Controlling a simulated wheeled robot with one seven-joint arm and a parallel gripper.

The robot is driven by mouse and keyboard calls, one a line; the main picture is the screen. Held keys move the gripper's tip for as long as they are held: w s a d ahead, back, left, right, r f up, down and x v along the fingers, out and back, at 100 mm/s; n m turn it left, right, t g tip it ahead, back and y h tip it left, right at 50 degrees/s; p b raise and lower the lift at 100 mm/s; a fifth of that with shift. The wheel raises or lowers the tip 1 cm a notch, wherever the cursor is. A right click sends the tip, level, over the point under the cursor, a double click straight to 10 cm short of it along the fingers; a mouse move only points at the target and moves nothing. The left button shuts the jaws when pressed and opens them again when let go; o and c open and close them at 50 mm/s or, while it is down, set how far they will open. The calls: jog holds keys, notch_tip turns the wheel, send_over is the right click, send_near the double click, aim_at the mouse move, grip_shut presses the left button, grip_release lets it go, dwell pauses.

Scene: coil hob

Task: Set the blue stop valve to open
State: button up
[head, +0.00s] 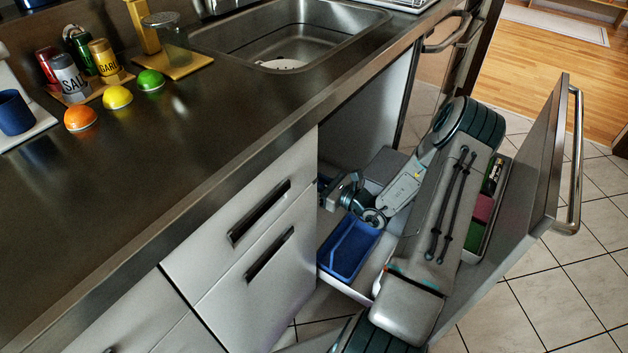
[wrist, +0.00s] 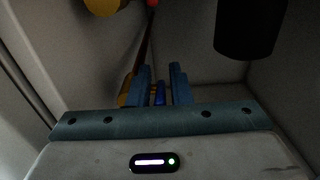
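In the wrist view a small blue piece, apparently the blue stop valve's handle (wrist: 160,93), shows between the fingertips of my gripper (wrist: 161,88). Brassy yellow parts show beside it. The two fingers stand apart, with a narrow gap on each side of the blue piece. I cannot tell whether either finger touches it. How the handle is turned is too small and dark to tell. In the head view my arm reaches into the cabinet under the sink (head: 285,45); the valve is hidden there.
In the wrist view a black cylinder (wrist: 250,28) hangs at upper right, and a yellow round part (wrist: 102,5) and dark pipe are above. In the head view a blue bin (head: 350,248) stands in the pull-out beneath my arm. The open door (head: 525,180) is at right.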

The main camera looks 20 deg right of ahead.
jog(key=shift+c, duration=0.4)
grip_shut()
jog(key=shift+s+d+f+t+y+b, duration=0.15)
jog(key=shift+f+t+y+b, duration=0.4)
jog(key=shift+t+b, duration=0.45)
jog(key=shift+s+t+y+b, duration=0.15)
jog(key=shift+t+y+b, duration=0.45)
jog(key=shift+y, duration=0.15)
jog(key=shift+o, duration=0.4)
grip_release()
jog(key=shift+r, duration=0.1)
jog(key=p+v, duration=0.1)
jog(key=v, duration=1.3)
jog(key=shift+p, duration=0.35)
jog(key=shift+r, duration=0.1)
